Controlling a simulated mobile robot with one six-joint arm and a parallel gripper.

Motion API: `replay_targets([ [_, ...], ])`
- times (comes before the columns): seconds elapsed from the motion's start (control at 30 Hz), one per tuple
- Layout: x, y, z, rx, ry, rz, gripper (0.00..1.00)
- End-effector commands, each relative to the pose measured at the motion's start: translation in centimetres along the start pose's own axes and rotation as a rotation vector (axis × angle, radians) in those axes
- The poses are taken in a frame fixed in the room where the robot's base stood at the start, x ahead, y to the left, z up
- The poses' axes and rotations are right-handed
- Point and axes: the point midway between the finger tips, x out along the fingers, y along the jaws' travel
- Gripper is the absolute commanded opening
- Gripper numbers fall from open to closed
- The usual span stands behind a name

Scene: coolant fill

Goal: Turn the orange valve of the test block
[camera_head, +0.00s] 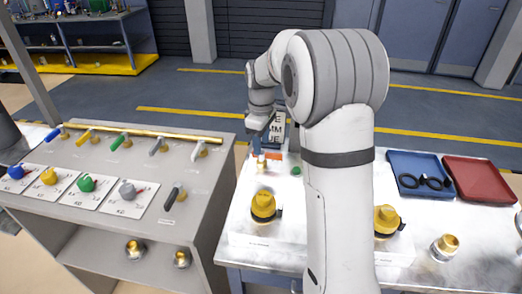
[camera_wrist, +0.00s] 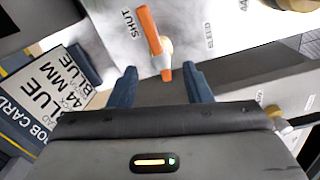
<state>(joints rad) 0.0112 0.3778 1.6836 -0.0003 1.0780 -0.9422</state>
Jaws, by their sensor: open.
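The orange valve (camera_wrist: 150,30) is a flat orange lever on a brass stem, on the pale face of the test block (camera_wrist: 222,30). The words SHUT and BLEED are printed on either side of it. In the wrist view my gripper (camera_wrist: 162,84) is open, its two dark blue fingers spread apart. The near end of the lever lies between and just beyond the fingertips; I cannot tell whether anything touches. In the head view the orange lever (camera_head: 268,156) shows small beside my arm, just below my wrist. My arm hides part of the bench.
A job card (camera_wrist: 40,105) reading BLUE, 44 MM stands close to the left finger. On the bench are yellow-capped fittings (camera_head: 264,205), a blue tray (camera_head: 420,160) with black rings and a red tray (camera_head: 482,172). A grey panel with coloured levers (camera_head: 100,190) stands left.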

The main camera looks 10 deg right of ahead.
Motion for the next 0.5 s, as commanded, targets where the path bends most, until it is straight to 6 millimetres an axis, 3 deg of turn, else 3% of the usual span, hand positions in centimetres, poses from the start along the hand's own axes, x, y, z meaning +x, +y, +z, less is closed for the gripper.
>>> replay_targets([
  [0.2, -2.9, 0.1, 0.0, 0.000, 0.001, 0.001, 0.45],
  [0.5, -3.4, 0.0, 0.0, 0.000, 0.000, 0.000, 0.45],
])
